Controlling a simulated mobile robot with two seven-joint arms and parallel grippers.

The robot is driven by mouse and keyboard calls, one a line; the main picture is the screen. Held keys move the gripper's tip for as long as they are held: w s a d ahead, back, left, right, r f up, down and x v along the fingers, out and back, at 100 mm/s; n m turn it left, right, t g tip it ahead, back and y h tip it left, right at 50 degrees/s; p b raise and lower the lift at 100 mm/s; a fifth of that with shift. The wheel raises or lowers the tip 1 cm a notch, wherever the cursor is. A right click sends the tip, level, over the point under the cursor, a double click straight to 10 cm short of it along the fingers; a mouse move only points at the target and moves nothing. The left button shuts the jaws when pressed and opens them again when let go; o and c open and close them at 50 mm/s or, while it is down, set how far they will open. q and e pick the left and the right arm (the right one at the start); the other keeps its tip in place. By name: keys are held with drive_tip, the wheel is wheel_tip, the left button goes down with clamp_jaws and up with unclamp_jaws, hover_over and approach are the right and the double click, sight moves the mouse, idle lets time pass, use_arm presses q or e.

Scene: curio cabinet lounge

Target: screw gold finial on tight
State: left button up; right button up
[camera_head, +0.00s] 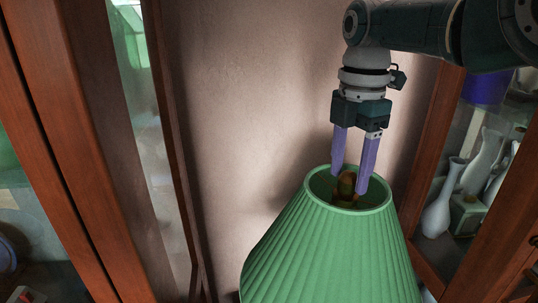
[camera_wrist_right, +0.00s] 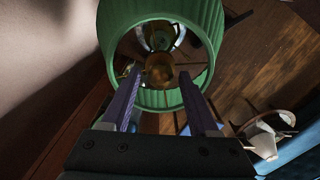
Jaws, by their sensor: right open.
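The gold finial (camera_head: 346,183) shows in the top opening of a green pleated lampshade (camera_head: 325,250). My right gripper (camera_head: 350,183) points down from above, with its two purple fingers apart on either side of the finial and their tips at the shade's opening. In the right wrist view the finial (camera_wrist_right: 159,69) lies between and beyond the open fingers (camera_wrist_right: 158,92), inside the green shade (camera_wrist_right: 205,25). I cannot tell whether a finger touches it. The finial's lower part and its thread are hidden. My left gripper is not in view.
A wood-framed glass cabinet (camera_head: 95,150) stands at the left. Another cabinet at the right holds pale vases (camera_head: 441,205). A plain wall (camera_head: 250,90) is behind the lamp. A white handled object (camera_wrist_right: 268,135) is low at the right in the wrist view.

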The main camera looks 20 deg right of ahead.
drive_tip(key=n, duration=0.7)
drive_tip(key=shift+n+b, duration=0.3)
drive_tip(key=n, duration=0.5)
drive_tip(key=shift+b, duration=0.35)
drive_tip(key=shift+n, duration=1)
clamp_jaws()
